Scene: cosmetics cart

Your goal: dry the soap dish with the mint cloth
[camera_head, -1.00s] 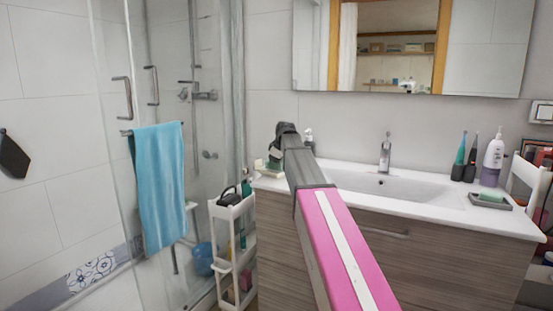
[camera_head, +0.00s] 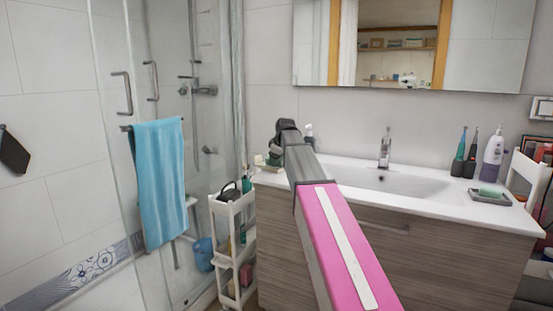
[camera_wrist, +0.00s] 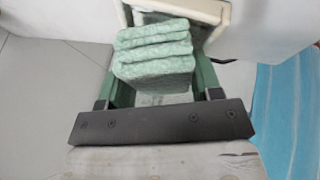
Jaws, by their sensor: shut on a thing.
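The folded mint cloth (camera_wrist: 155,50) is pinched between the green fingers of my gripper (camera_wrist: 160,72) in the wrist view. In the head view my gripper (camera_head: 273,156) is by the left end of the sink counter, partly hidden by my own arm. A grey soap dish (camera_head: 491,201) with a green block (camera_head: 490,192) on it lies at the right end of the counter, well apart from my gripper. Whether the dish is wet cannot be told.
A white cart (camera_head: 222,208) stands left of the vanity. A blue towel (camera_head: 160,185) hangs on the shower glass. The basin (camera_head: 385,183), faucet (camera_head: 384,148), toothbrushes (camera_head: 465,155) and pump bottle (camera_head: 493,152) are between or behind. A cream-rimmed object (camera_wrist: 226,16) is close beyond the cloth.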

